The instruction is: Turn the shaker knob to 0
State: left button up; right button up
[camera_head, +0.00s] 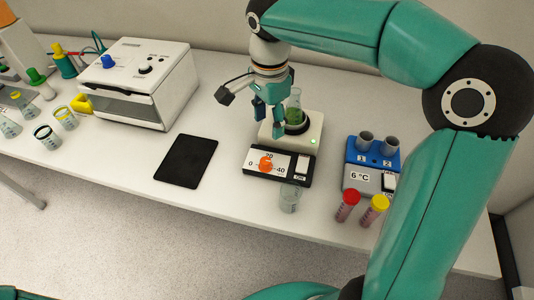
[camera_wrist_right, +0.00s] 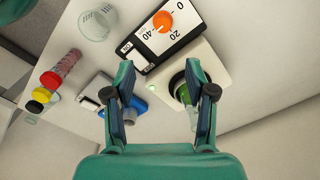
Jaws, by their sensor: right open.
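The shaker (camera_head: 298,135) is a white box with a black-edged front panel marked 0, 20 and 40. Its orange knob (camera_head: 265,163) is on that panel and also shows in the right wrist view (camera_wrist_right: 162,21). I cannot tell which mark the knob points at. A flask with green liquid (camera_head: 294,114) stands on the shaker. My right gripper (camera_head: 268,116) is open and empty above the shaker, beside the flask and behind the knob. In the right wrist view its fingers (camera_wrist_right: 159,66) are spread, the flask near the right one. My left gripper is not in view.
An empty glass beaker (camera_head: 289,197) stands before the shaker. Right are a blue-grey 6 °C block (camera_head: 361,179) and red- and yellow-capped tubes (camera_head: 347,205). Left are a black tablet (camera_head: 187,160), a white machine (camera_head: 141,80) and several jars. The table is clear between tablet and shaker.

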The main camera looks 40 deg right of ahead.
aim_at(265, 160)
jog(key=f, duration=1.4)
jog(key=shift+w+a+p, duration=0.25)
jog(key=shift+w+p, duration=0.1)
jog(key=shift+p, duration=0.05)
